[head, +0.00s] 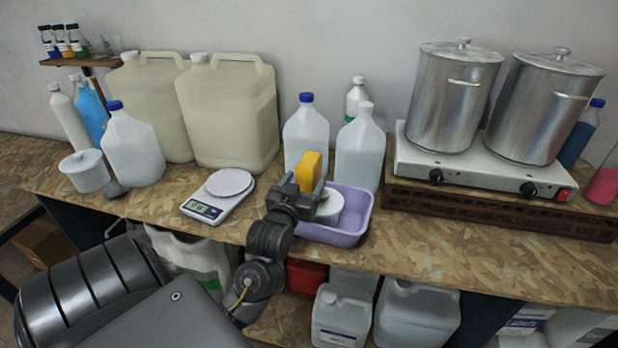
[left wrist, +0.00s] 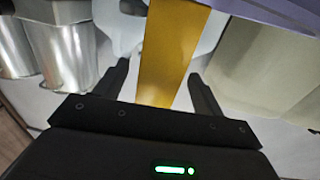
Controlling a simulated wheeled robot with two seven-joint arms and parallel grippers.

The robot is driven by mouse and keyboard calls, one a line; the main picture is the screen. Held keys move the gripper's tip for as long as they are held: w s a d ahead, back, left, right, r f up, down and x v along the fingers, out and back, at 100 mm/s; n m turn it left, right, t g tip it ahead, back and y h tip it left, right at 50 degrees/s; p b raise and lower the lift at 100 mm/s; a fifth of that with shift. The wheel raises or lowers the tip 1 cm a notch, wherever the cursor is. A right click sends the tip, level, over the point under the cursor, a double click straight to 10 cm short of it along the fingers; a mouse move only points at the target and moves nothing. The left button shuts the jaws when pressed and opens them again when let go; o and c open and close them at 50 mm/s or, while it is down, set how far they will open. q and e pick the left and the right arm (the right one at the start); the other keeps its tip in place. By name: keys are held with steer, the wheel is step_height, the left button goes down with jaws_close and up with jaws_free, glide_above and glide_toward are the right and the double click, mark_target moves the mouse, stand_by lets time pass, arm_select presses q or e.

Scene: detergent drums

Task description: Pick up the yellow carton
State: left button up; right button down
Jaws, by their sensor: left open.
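The yellow carton (head: 308,171) stands upright in the head view, at the left end of the lilac basin and in front of a white jug with a blue cap. My left gripper (head: 302,190) is at the carton, with its fingers open. In the left wrist view the carton (left wrist: 172,55) lies between the two open fingers (left wrist: 160,90), with a gap visible on each side. The carton's lower part is hidden by the gripper in the head view. My right gripper is not in view.
The lilac basin (head: 352,228) also holds a white round item (head: 328,205). White jugs (head: 360,150) stand close behind. A kitchen scale (head: 218,196) is to the left, and a hot plate (head: 480,171) with two steel pots (head: 455,95) is to the right.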

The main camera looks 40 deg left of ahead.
arm_select(q)
steer(key=x, duration=0.2)
steer(key=p+x, duration=0.1)
steer(key=x, duration=0.1)
steer(key=shift+d+f, duration=0.1)
steer(key=shift+f, duration=0.1)
steer(key=shift+s, duration=0.1)
steer(key=shift+c, duration=0.9)
steer(key=c, duration=1.2)
steer(key=shift+r, duration=0.15)
